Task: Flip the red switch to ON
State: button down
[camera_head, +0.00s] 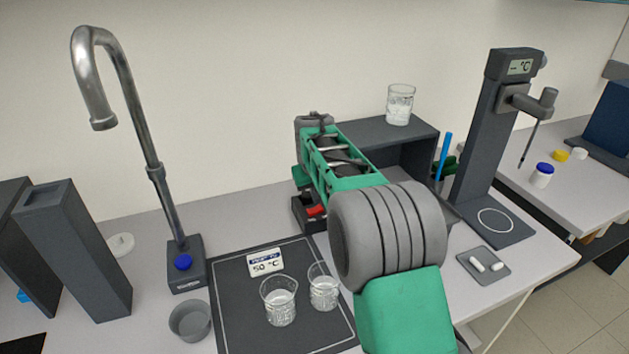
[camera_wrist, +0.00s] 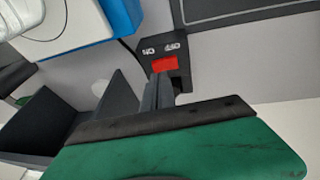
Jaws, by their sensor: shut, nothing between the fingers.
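The red switch (camera_head: 316,210) sits on a small dark box (camera_head: 309,225) near the wall, behind the dark mat. In the wrist view the red switch (camera_wrist: 165,64) shows just beyond my fingertips. White ON and OFF labels are on the box (camera_wrist: 178,45), upside down, ON at left and OFF at right. I cannot tell which side of the switch is pressed. My gripper (camera_wrist: 158,84) is shut and empty, its fingers close to the switch; contact cannot be told. In the head view the gripper's body (camera_head: 335,165) stands above and beside the box, fingertips hidden.
A dark shelf (camera_head: 405,133) with a beaker (camera_head: 399,104) on top stands behind my arm. Two beakers (camera_head: 280,301) (camera_head: 323,287) and a 50 °C sign (camera_head: 265,262) stand on the dark mat (camera_head: 235,330). A tap (camera_head: 160,190) is at left, a stand (camera_head: 485,135) at right.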

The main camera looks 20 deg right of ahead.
aim_at(322, 213)
jog(key=shift+d+f, duration=0.3)
jog(key=shift+f, duration=0.3)
jog(key=shift+d+f, duration=0.25)
jog(key=shift+f, duration=0.3)
jog(key=shift+d+f+b, duration=0.3)
jog(key=shift+f+b, duration=0.05)
jog(key=shift+f, duration=0.2)
jog(key=shift+r, duration=0.15)
jog(key=shift+a+r, duration=0.2)
jog(key=shift+a, duration=0.55)
